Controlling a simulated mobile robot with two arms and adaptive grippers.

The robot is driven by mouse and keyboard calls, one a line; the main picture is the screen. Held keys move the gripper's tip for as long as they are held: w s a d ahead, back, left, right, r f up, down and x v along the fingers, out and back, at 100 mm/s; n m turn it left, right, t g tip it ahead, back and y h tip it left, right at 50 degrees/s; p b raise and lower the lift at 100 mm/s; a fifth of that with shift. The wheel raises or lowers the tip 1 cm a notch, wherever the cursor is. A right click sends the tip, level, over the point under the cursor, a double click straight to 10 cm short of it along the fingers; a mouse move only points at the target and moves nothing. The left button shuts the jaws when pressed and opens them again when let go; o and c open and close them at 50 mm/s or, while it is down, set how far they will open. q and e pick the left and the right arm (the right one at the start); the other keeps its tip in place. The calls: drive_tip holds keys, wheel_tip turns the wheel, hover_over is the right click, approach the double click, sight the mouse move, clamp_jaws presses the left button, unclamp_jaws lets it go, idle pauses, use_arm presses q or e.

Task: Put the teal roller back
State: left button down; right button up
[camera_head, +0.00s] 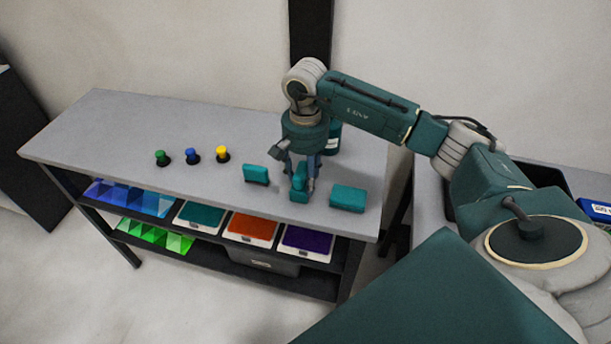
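My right gripper (299,178) points down over the front part of the grey table, to the right of its middle. A small teal upright piece (299,184) is between or just in front of its fingers; it may be the teal roller, but I cannot tell for sure. The fingers are close on either side of it, and I cannot tell whether they touch it. A teal block on a dark base (256,174) stands to the left of the gripper. A flat teal block (347,198) lies to the right. My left gripper is out of view.
A dark teal cylinder (333,139) stands behind the gripper. Green (161,157), blue (192,155) and yellow (222,153) knobbed pieces stand to the left on the table (110,120). The table's left end is clear.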

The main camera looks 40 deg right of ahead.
drive_tip(key=shift+r+p, duration=0.3)
drive_tip(key=shift+r, duration=0.05)
drive_tip(key=shift+r+p, duration=0.5)
drive_tip(key=shift+p, duration=0.1)
drive_tip(key=shift+w+d+r+b, duration=0.1)
drive_tip(key=shift+w+r+b, duration=0.1)
drive_tip(key=shift+r+b, duration=0.45)
wheel_tip(320, 180, up, 10)
drive_tip(key=b, duration=0.2)
drive_tip(key=shift+s+r, duration=0.15)
